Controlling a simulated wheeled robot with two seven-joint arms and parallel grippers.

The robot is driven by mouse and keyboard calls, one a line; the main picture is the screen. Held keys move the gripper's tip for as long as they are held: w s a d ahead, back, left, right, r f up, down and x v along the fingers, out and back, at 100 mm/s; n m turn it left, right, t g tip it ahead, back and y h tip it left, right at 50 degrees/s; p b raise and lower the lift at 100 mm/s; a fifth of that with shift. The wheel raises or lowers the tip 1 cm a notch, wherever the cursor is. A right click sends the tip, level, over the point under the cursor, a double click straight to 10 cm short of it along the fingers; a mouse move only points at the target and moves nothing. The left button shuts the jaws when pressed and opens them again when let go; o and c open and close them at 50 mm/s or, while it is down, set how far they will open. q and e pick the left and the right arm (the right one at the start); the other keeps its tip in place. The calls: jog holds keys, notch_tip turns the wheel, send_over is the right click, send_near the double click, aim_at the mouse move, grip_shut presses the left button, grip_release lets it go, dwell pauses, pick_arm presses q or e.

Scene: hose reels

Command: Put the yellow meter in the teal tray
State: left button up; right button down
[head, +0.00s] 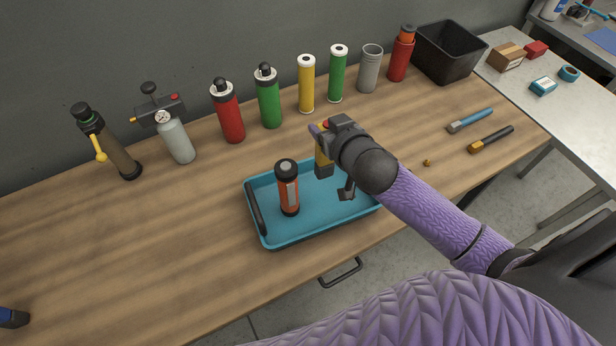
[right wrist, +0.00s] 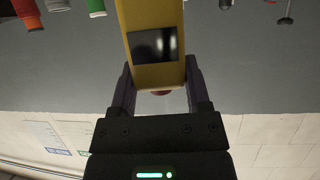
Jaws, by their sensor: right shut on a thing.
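The yellow meter (head: 323,160) is held in my right gripper (head: 326,134), over the far right part of the teal tray (head: 275,240). Its lower end is dark grey. I cannot tell whether it touches the tray floor. In the right wrist view the yellow meter (right wrist: 153,77) shows a dark screen (right wrist: 153,45), with the two fingers of the right gripper (right wrist: 160,88) on either side. The tray stands on the wooden bench, its right part hidden by my right arm.
An orange canister with a black top (head: 288,190) stands in the tray's left half. Red (head: 229,115), green (head: 268,100) and yellow (head: 306,86) cylinders line the back. A black bin (head: 448,55) stands back right. A blue-handled tool (head: 470,120) lies right.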

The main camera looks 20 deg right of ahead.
aim_at(328, 163)
jog(key=f+b, duration=0.1)
jog(key=f, duration=0.4)
jog(key=f+b, duration=0.2)
jog(key=f, duration=0.2)
jog(key=shift+s+f, duration=0.2)
jog(key=shift+f, duration=0.2)
pick_arm(q)
jog(key=f, duration=0.1)
jog(key=s+f, duration=0.1)
jog(key=f, duration=0.1)
jog(key=shift+s+a+f, duration=0.2)
jog(key=shift+s+f, duration=0.05)
jog(key=shift+f, duration=0.1)
pick_arm(e)
jog(key=shift+r, duration=0.15)
pick_arm(q)
jog(key=shift+f, duration=0.1)
pick_arm(e)
jog(key=c, duration=0.5)
grip_release()
jog(key=shift+f, duration=0.25)
jog(key=o, duration=0.4)
pick_arm(q)
jog(key=shift+w, duration=0.15)
pick_arm(e)
jog(key=shift+o, duration=0.2)
jog(key=shift+r, duration=0.1)
